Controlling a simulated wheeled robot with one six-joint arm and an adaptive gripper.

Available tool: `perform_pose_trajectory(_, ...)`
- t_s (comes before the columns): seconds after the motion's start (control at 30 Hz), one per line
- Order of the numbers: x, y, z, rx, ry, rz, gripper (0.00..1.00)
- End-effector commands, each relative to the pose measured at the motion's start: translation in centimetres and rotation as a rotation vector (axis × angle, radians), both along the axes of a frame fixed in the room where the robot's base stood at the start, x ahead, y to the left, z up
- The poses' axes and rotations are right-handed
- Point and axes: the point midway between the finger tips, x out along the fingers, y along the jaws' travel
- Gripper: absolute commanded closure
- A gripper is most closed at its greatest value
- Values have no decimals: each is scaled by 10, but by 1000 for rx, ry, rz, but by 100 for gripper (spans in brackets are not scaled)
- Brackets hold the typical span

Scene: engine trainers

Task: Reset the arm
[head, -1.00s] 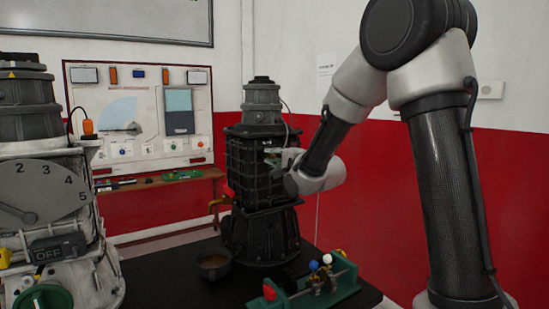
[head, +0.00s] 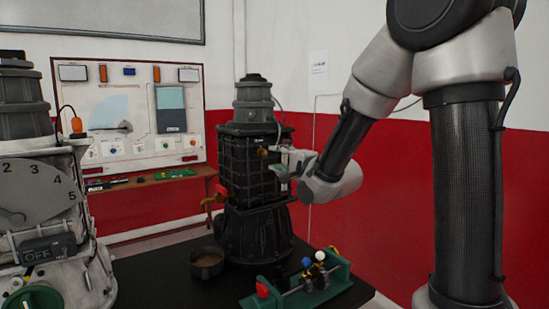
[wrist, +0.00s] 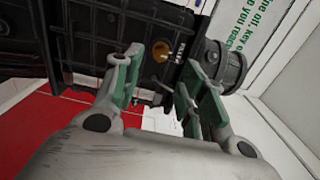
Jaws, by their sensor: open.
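My gripper (head: 283,172) is at the right side of the black engine trainer (head: 250,165), at about mid-height, with my arm reaching in from the right. In the wrist view my gripper (wrist: 155,85) has its two green-padded fingers spread apart, with nothing between them. A small brass fitting (wrist: 161,52) on the black trainer's face shows beyond the fingertips, and it also shows in the head view (head: 263,152). The fingers appear apart from it.
A green fixture (head: 318,290) with blue and white knobs and a dark bowl (head: 206,262) stand on the black table (head: 150,285). A grey trainer (head: 45,215) with a numbered dial is at left. A panel board (head: 130,112) and a shelf (head: 150,184) are behind.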

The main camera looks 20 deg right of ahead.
Motion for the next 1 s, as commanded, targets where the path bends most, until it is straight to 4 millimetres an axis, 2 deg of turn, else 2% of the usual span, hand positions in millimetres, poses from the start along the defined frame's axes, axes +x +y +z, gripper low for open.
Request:
perform_pose_trajectory(0.37,-1,-1,-1,-48,-9,-1,59)
perform_pose_trajectory(0.47,-1,-5,-29,-235,53,-6,59)
perform_pose_trajectory(0.57,-15,-19,-88,-541,225,26,59)
perform_pose_trajectory(0.6,-27,-27,-110,-669,301,59,59)
perform_pose_trajectory(0.63,-39,-33,-123,-762,354,91,59)
perform_pose_trajectory(0.7,-71,-49,-143,-958,468,184,59)
perform_pose_trajectory(0.77,-105,-63,-152,-1103,556,282,59)
perform_pose_trajectory(0.87,-168,-84,-154,-1290,676,478,59)
perform_pose_trajectory(0.97,-241,-100,-141,-1410,755,694,59)
perform_pose_trajectory(1.0,-271,-104,-134,-1438,772,773,59)
